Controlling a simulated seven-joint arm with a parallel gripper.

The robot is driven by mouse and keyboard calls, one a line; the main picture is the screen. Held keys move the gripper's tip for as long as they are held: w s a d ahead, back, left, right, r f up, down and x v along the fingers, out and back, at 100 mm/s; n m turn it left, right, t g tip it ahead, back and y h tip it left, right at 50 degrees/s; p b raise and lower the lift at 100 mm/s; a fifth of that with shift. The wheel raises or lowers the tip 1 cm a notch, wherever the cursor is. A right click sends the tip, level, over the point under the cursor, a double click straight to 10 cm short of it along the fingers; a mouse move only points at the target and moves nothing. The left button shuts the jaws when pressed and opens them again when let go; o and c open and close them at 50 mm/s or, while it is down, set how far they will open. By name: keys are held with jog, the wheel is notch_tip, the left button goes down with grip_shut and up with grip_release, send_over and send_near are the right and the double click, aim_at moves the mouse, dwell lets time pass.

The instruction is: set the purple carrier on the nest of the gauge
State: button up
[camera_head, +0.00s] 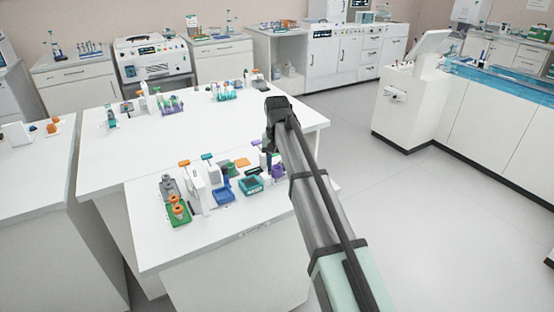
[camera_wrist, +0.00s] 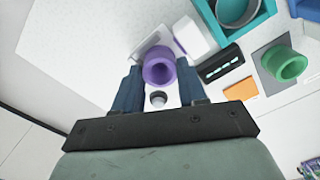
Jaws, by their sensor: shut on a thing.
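The purple carrier (camera_wrist: 158,68), a round ring-like piece with a hollow middle, sits between the two blue fingers of my gripper (camera_wrist: 160,82) in the wrist view. My gripper is shut on it. A white plate (camera_wrist: 151,41) shows just behind the carrier, and a small round grey-white piece (camera_wrist: 158,98) shows between the fingers below it. I cannot tell whether the carrier touches either. A dark box with green display marks (camera_wrist: 220,64), perhaps part of the gauge, lies right of the carrier. In the head view my gripper (camera_head: 269,150) is over the near table's right side.
A white block with a purple face (camera_wrist: 190,36) stands close to the carrier's upper right. A teal tray (camera_wrist: 212,20), an orange square (camera_wrist: 240,89) and a green ring (camera_wrist: 286,64) lie further right. A green tray (camera_head: 180,219) stands at left; the table front (camera_head: 215,255) is clear.

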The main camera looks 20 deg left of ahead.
jog(key=shift+r, duration=0.15)
dwell(0.6)
jog(key=shift+f, duration=0.35)
dwell(0.6)
jog(key=o, duration=0.9)
jog(key=shift+c, duration=0.2)
jog(key=shift+o, duration=0.3)
jog(key=shift+a, duration=0.1)
jog(key=shift+a+r, duration=0.1)
notch_tip(320, 180, up, 14)
jog(key=shift+d+f, duration=0.2)
jog(key=shift+d, duration=0.1)
